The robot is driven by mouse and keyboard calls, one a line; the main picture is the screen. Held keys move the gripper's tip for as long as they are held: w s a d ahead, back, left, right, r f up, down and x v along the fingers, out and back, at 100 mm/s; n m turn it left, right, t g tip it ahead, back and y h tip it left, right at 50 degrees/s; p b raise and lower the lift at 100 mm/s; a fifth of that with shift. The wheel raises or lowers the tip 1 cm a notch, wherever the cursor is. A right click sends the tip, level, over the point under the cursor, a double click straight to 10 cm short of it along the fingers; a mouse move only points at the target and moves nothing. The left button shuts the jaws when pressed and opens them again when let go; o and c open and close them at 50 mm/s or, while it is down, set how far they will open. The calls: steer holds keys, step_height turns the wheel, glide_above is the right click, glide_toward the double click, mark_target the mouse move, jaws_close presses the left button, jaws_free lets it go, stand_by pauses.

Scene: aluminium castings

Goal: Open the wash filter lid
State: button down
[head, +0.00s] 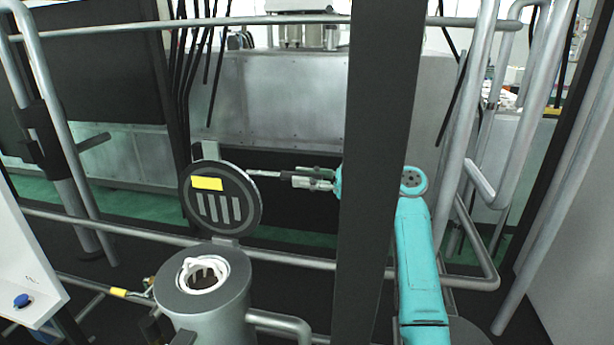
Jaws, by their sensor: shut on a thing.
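The wash filter lid (244,215) is a dark round disc with a grey rim, a yellow label and several light bars on its face. It stands raised, nearly upright, above the back edge of the filter housing (213,311). The housing is a grey cylinder, and its round mouth is uncovered, with a white ring and pale parts inside. My gripper (286,176) is to the right of the lid, pointing left. It is shut on a thin light rod at the lid's right edge, seemingly the lid's handle. The exact contact is small and hard to see.
A dark vertical post (372,170) stands in front of my arm and hides part of it. Grey pipe rails (150,233) cross behind the housing. A pipe (280,322) leaves the housing at right. A white panel with a blue knob (21,300) is at lower left.

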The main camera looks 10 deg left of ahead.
steer(key=shift+s+n, duration=0.6)
steer(key=shift+s, duration=0.45)
steer(key=c, duration=1)
jaws_free()
steer(key=shift+r, duration=0.1)
steer(key=d, duration=1.2)
steer(key=shift+s, duration=0.2)
